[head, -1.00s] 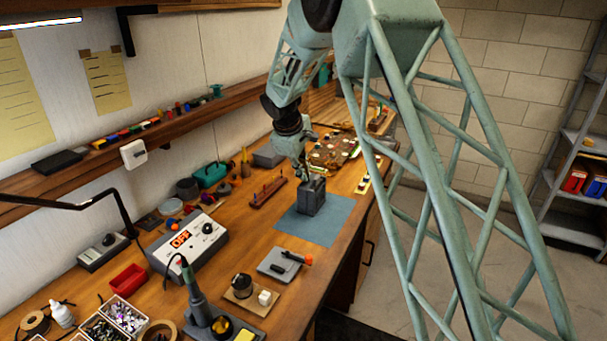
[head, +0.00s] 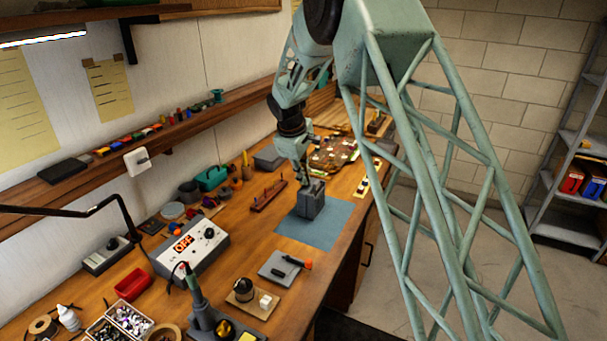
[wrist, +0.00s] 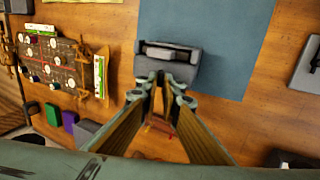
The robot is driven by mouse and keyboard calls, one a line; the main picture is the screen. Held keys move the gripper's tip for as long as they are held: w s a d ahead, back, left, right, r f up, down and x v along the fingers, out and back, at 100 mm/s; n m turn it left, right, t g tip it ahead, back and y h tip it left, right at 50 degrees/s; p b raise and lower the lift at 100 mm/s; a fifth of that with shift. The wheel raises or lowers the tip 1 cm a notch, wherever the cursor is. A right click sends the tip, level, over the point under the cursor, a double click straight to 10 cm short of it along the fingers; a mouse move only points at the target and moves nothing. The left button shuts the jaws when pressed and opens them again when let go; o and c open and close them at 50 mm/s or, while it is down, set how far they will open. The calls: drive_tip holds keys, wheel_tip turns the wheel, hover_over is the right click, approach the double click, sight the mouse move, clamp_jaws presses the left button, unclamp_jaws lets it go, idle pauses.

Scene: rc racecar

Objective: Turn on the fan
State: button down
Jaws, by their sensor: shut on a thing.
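The fan appears to be the dark grey boxy unit (head: 310,205) standing upright on the blue mat (head: 337,229) in the head view. In the wrist view the grey unit (wrist: 168,65) shows from above at the left edge of the mat, with a slot-like recess in its top. My gripper (head: 313,184) is at the top of the unit, pointing down. In the wrist view my gripper's fingertips (wrist: 162,84) come together at the unit's near edge, shut on a part of it. The exact contact and any switch are hidden by the fingers.
A power box reading OFF (head: 190,246) stands to the left on the bench. A grey tray with a tool (head: 281,267) lies in front of the mat. A rack with red pegs (head: 268,195) and a cluttered brown board (head: 333,154) are nearby. The mat's front is clear.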

drive_tip(key=shift+w+d+r+g+y+p, duration=0.15)
drive_tip(key=shift+g+p, duration=0.3)
drive_tip(key=shift+p, duration=1.15)
drive_tip(key=shift+w+d+r+g+y+p, duration=0.1)
drive_tip(key=shift+w+g+y+p, duration=0.25)
drive_tip(key=shift+p, duration=1.2)
drive_tip(key=shift+w+d+g+p, duration=0.1)
drive_tip(key=shift+w+g+p, duration=0.2)
drive_tip(key=shift+g+p, duration=1.1)
drive_tip(key=shift+w+d+f+g+y+p, duration=0.2)
drive_tip(key=shift+w+g+y+p, duration=0.3)
drive_tip(key=shift+g+p, duration=0.65)
drive_tip(key=shift+w+d+f+g+y+p, duration=0.25)
drive_tip(key=shift+g+y+p, duration=0.45)
drive_tip(key=shift+p, duration=0.8)
drive_tip(key=shift+a+r, duration=0.1)
drive_tip(key=shift+r, duration=0.05)
drive_tip(key=c, duration=2.9)
unclamp_jaws()
drive_tip(key=shift+o, duration=0.2)
drive_tip(key=shift+r, duration=0.1)
wheel_tip(320, 180, up, 10)
